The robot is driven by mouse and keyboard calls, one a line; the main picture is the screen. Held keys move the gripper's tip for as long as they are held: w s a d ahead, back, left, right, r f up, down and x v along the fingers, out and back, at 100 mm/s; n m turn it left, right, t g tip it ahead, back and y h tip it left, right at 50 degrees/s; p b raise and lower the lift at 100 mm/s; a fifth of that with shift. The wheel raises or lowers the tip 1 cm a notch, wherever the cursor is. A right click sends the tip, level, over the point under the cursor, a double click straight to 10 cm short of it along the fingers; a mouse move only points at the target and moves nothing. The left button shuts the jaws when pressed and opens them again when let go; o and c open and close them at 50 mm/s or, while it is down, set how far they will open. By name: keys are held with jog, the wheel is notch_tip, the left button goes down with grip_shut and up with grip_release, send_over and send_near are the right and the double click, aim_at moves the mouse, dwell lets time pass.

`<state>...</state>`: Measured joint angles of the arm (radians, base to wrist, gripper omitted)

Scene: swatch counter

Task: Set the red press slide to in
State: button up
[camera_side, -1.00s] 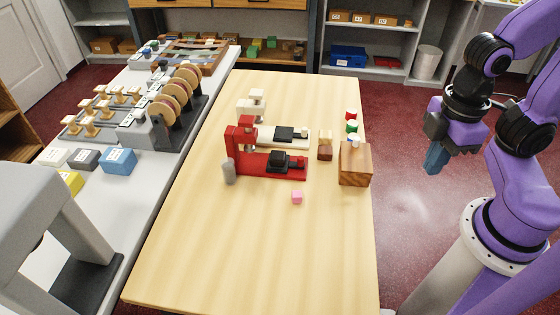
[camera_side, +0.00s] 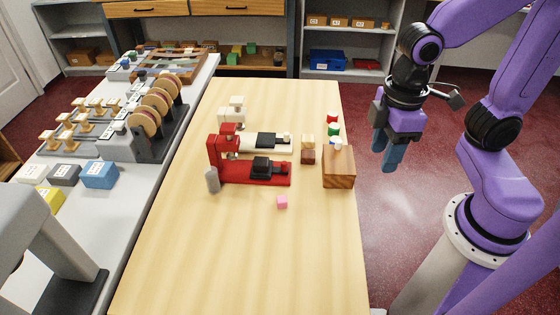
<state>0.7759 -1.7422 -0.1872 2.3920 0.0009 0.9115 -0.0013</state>
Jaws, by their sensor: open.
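The red press (camera_side: 222,150) stands on the wooden table, its upright column at the left end and its red base running to the right. Its slide (camera_side: 262,166), a black block, sits on the base around its middle, apart from and to the right of the column. A white press (camera_side: 234,116) stands just behind it, with a black slide (camera_side: 266,140) on its base. My gripper (camera_side: 391,155) is open and empty, pointing down over the floor beyond the table's right edge, well to the right of both presses.
A wooden block (camera_side: 338,168) stands near the table's right edge, with small coloured pieces (camera_side: 333,131) behind it. Small blocks (camera_side: 308,150) stand right of the presses. The table's front is clear.

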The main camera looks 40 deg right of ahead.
jog(key=w+a+f+m, duration=0.1)
jog(key=w+a+m, duration=0.25)
jog(key=w, duration=1.15)
jog(key=m, duration=0.4)
send_over(284, 163)
notch_tip(284, 163, down, 4)
notch_tip(284, 163, down, 16)
jog(key=shift+f, duration=0.25)
